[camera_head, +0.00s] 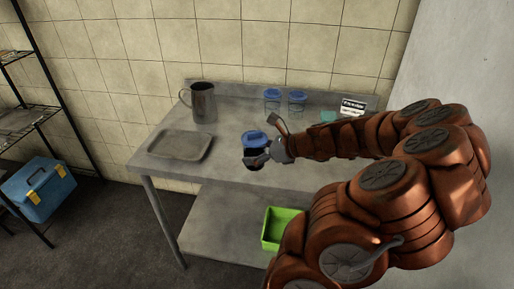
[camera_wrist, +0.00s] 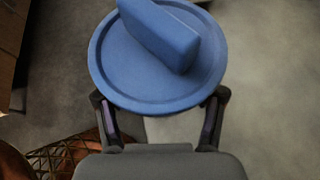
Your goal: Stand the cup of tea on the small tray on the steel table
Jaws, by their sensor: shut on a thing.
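A dark cup with a blue lid (camera_head: 254,137) is held at my gripper (camera_head: 262,158), which is shut on it. In the wrist view, the round blue lid with its raised bar (camera_wrist: 150,75) fills the upper middle, between the two fingers of my gripper (camera_wrist: 160,112). The lid hides the cup's contents, so I cannot see tea. In the head view the cup shows against the steel table (camera_head: 225,165); I cannot tell its exact height. The small grey tray (camera_head: 178,145) lies empty on the table's left part, left of the cup and apart from it.
A metal pitcher (camera_head: 203,103) stands behind the tray. Two blue-lidded jars (camera_head: 272,100) (camera_head: 297,100) and a small sign (camera_head: 352,106) are at the back. A green crate (camera_head: 278,230) sits on the lower shelf. A blue toolbox (camera_head: 40,190) is at the far left.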

